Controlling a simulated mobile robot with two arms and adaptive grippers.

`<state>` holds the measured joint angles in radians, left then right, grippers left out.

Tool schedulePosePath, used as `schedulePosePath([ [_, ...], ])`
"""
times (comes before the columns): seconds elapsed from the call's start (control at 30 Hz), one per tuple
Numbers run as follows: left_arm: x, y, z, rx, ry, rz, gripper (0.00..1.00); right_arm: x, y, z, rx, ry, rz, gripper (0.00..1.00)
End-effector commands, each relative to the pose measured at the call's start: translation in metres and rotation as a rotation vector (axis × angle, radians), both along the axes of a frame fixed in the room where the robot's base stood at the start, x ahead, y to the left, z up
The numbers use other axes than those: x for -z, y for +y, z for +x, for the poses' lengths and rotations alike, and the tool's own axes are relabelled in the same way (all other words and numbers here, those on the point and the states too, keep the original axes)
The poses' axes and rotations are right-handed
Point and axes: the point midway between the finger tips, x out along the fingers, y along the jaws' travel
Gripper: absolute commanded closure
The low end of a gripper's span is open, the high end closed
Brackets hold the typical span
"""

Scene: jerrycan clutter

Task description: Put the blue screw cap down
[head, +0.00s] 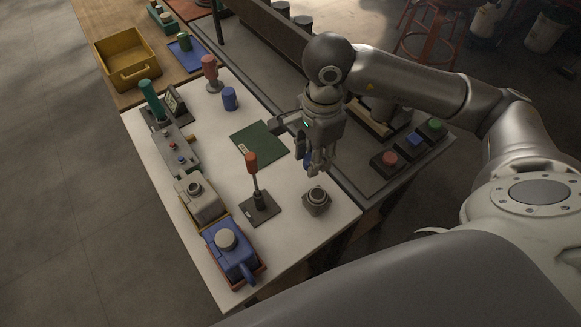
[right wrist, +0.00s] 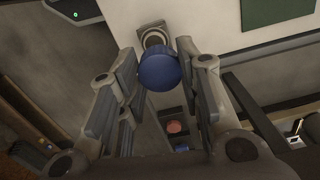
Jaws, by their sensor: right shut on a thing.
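My right gripper (head: 318,168) hangs over the right edge of the white table (head: 213,142), fingers pointing down. It is shut on the blue screw cap (right wrist: 158,72), which sits between the fingertips in the right wrist view. Only a small blue bit of the cap (head: 306,158) shows in the head view; the fingers hide the rest. The cap looks held above the surface. In the right wrist view it partly covers a small grey fitting (right wrist: 153,36). My left gripper is in neither view.
The grey fitting (head: 317,200) stands near the table's right edge. A blue jerrycan (head: 240,262) and a grey one (head: 205,207) stand along the left edge.

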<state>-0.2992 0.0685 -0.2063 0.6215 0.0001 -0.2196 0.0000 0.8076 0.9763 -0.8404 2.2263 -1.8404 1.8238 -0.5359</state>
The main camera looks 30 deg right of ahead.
Motion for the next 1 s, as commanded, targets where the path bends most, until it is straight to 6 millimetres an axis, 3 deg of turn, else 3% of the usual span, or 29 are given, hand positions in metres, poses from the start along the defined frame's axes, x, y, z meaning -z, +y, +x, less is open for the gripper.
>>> schedulePosePath([
  [0.3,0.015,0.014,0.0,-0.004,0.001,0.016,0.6,0.023,-0.022,-0.001,0.607,0.023,-0.006,1.0],
  [0.7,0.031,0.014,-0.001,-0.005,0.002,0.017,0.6,0.046,-0.051,-0.003,1.359,0.036,-0.021,1.0],
  [1.0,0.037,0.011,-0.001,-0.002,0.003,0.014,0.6,0.054,-0.064,-0.004,1.687,0.031,-0.028,1.0],
])
